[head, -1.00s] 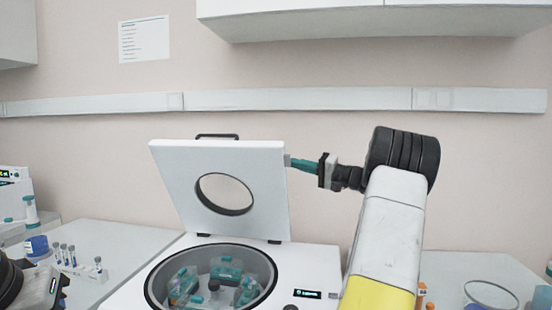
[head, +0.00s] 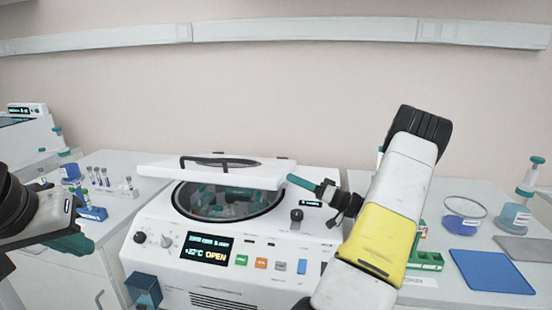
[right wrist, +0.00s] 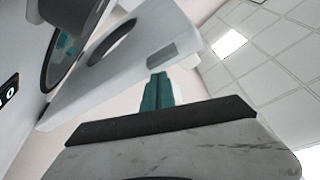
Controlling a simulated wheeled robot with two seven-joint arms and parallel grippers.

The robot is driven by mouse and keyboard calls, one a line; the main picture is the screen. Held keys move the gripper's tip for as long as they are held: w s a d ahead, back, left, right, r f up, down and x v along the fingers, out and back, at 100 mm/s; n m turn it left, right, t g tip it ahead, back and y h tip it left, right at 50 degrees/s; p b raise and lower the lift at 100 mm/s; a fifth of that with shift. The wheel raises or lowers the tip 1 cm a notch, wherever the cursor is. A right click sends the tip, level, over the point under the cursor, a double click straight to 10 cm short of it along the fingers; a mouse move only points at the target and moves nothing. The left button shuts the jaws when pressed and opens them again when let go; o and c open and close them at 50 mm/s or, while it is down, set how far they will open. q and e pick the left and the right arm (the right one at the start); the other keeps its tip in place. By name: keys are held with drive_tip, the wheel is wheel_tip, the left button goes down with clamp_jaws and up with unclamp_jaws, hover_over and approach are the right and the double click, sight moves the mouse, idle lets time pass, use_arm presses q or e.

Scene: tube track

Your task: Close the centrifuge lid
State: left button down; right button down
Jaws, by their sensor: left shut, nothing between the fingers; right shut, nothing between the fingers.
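The white centrifuge (head: 230,240) stands on the bench, its display reading OPEN. Its white lid (head: 150,169), with a dark handle and a round window, is partly lowered over the bowl (head: 185,205); a gap still shows the rotor and tubes. In the right wrist view the lid (right wrist: 135,75) is tilted close to the fingers. My right gripper (head: 290,179) is shut and empty, its teal fingertips at the lid's right edge; whether they touch cannot be told. It also shows in the right wrist view (right wrist: 158,88). My left gripper (head: 80,243) is shut and empty at the far left.
A tube rack (head: 115,190) and a blue-lidded jar stand left of the centrifuge. To the right are a green rack (head: 428,260), a glass dish (head: 463,215), a dispenser bottle (head: 515,215) and a blue mat (head: 490,271).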

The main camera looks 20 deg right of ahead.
drive_tip(key=shift+s+a+f, duration=0.1)
drive_tip(key=shift+s+f, duration=0.05)
drive_tip(key=shift+f, duration=0.6)
drive_tip(key=shift+s+a+f, duration=0.1)
drive_tip(key=shift+s+f, duration=0.05)
drive_tip(key=shift+f, duration=0.55)
